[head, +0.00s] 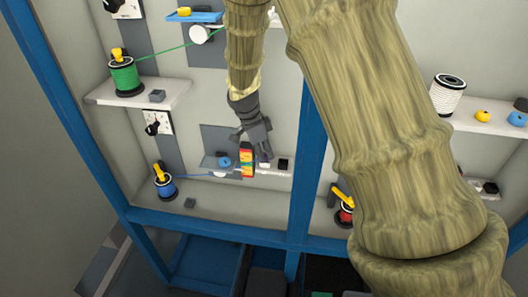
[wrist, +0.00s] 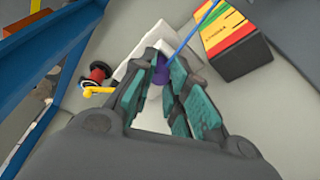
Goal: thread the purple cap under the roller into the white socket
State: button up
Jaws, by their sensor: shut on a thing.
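My gripper (wrist: 160,82) is shut on the purple cap (wrist: 161,68), which shows between the fingertips in the wrist view. A blue cable (wrist: 194,36) runs from the cap to the upper right. In the head view my gripper (head: 264,157) points down at the lower middle shelf, just right of a striped box; the cap cannot be made out there. The cable (head: 196,175) leaves the blue spool (head: 164,187) and goes right to that shelf. A pale block (wrist: 135,43) is behind the fingertips; I cannot tell whether it is the white socket. The roller is not clear.
The red, yellow and green box (head: 247,161) stands close left of my gripper and is also in the wrist view (wrist: 232,40). A black block (head: 284,164) is to the right. Blue frame posts (head: 308,130) edge the bay. A red spool (wrist: 100,72) shows in the wrist view.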

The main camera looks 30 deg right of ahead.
jog(key=shift+f, duration=0.25)
dwell(0.4)
jog(key=o, duration=0.8)
jog(key=shift+o, duration=0.2)
jog(key=shift+r, duration=0.1)
jog(key=v, duration=1.1)
jog(key=shift+r, duration=0.35)
jog(key=shift+a, duration=0.15)
jog(key=o, duration=1.1)
